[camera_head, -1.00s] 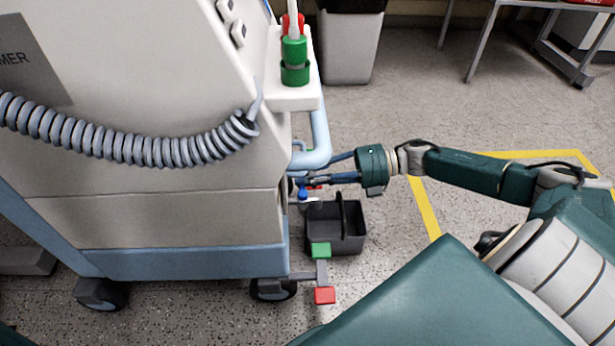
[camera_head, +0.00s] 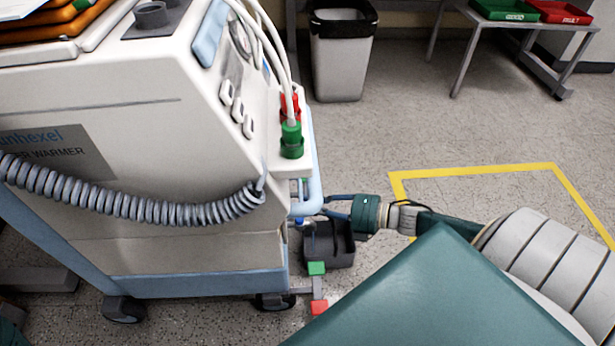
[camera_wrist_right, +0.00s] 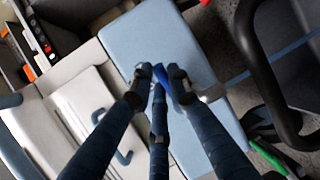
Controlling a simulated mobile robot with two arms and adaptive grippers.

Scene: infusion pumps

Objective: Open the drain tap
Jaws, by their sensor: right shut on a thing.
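The white and blue warmer unit (camera_head: 100,240) stands on wheels at left in the head view. The drain tap is low on its right side, mostly hidden there, with a small blue part (camera_head: 299,220) showing below the light-blue bar. My right gripper (camera_head: 322,209) reaches in from the right to this spot. In the right wrist view, the fingertips of my right gripper (camera_wrist_right: 160,78) are closed around the blue tap handle (camera_wrist_right: 161,73), in front of a light-blue panel (camera_wrist_right: 165,40). My left gripper is not in view.
A dark open caddy (camera_head: 335,250) stands on the floor just below the tap. A green pedal (camera_head: 316,268) and a red pedal (camera_head: 319,307) stick out near it. A bin (camera_head: 342,60) and a table (camera_head: 510,30) stand behind. Open floor lies to the right.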

